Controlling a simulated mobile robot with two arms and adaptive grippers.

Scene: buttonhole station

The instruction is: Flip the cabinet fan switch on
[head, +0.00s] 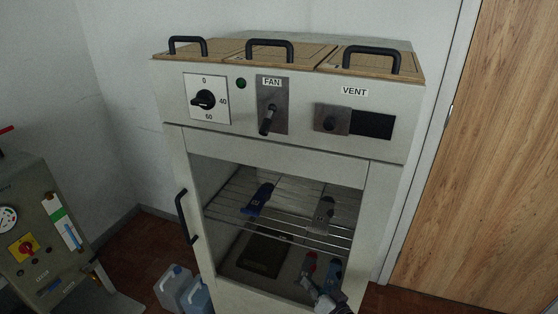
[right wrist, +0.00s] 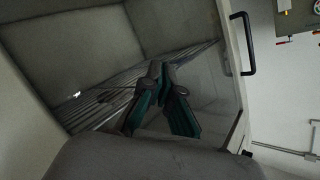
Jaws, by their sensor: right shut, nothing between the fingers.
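The fan switch (head: 267,120) is a dark lever on a grey plate under the FAN label, on the cabinet's upper front panel. In the head view its lever points down and out from the plate. The cabinet (head: 390,98) is pale grey. My right gripper (head: 322,292) is low at the cabinet's open front, well below the switch, partly cut off by the frame's bottom edge. In the right wrist view its teal-lined fingers (right wrist: 161,72) are shut and empty, with the wire shelf behind them. The switch is not in the right wrist view. My left gripper is not in view.
Left of the switch are a rotary dial (head: 204,99) and a green lamp (head: 241,83); right is a VENT slider (head: 332,120). Black handles top the cabinet. Blue and grey items lie on the wire shelf (head: 290,228). A side handle (head: 186,217) juts out left.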

